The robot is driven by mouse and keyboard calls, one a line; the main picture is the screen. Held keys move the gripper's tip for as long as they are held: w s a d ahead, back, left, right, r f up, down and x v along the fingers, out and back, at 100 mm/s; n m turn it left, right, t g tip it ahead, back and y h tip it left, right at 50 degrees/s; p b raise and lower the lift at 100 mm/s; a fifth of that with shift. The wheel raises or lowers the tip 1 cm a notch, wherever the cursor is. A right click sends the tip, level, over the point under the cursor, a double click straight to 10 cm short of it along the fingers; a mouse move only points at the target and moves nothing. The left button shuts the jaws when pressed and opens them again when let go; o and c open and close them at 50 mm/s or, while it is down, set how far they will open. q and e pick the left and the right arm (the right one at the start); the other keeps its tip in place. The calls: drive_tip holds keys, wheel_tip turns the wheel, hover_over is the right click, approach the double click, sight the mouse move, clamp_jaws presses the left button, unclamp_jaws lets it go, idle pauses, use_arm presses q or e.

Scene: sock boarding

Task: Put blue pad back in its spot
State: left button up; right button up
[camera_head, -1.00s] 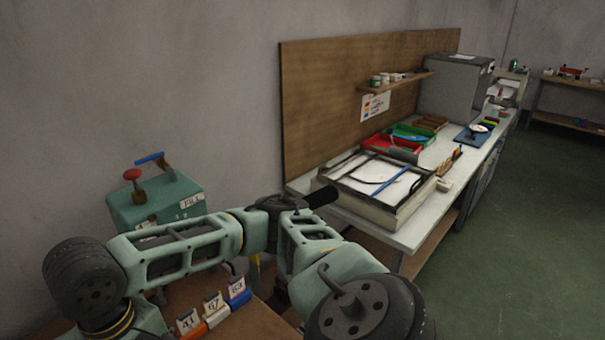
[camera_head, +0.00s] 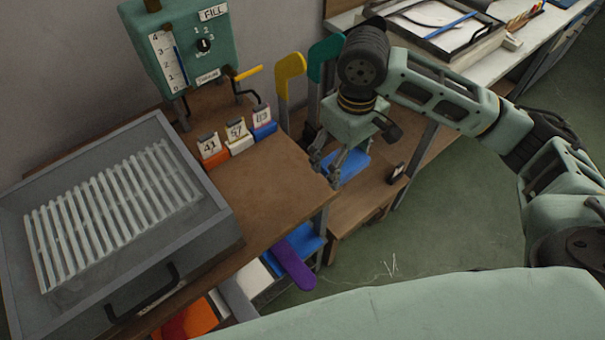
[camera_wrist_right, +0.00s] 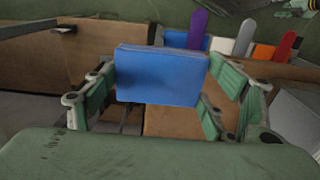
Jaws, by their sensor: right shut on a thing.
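A blue pad (camera_head: 353,166) is in my right gripper (camera_head: 332,170), beside the right end of the brown table. In the right wrist view the blue pad (camera_wrist_right: 160,75) stands between the two fingers with its broad face toward the camera. The gripper is shut on it, and the fingers partly hide it in the head view. A shelf (camera_head: 372,205) lies below and right of the gripper. I cannot tell which place is the pad's spot. My left gripper is not in view.
A grey tray (camera_head: 222,250) is at left. Yellow (camera_head: 288,75) and teal boards stand behind the gripper; a purple board (camera_head: 293,265) sticks out below the table.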

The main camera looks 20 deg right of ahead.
hover_over(298, 177)
drive_tip(key=f, duration=0.6)
drive_tip(key=shift+s+d+p, duration=0.15)
drive_tip(key=shift+d+p, duration=0.1)
drive_tip(key=shift+p, duration=0.05)
drive_tip(key=shift+w+a+f, duration=0.1)
drive_tip(key=shift+w+a, duration=0.1)
drive_tip(key=shift+f, duration=2.1)
use_arm(q)
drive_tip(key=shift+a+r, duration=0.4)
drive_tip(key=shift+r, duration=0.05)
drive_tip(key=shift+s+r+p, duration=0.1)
drive_tip(key=shift+p, duration=0.2)
use_arm(e)
drive_tip(key=shift+f, duration=0.1)
drive_tip(key=o, duration=1.1)
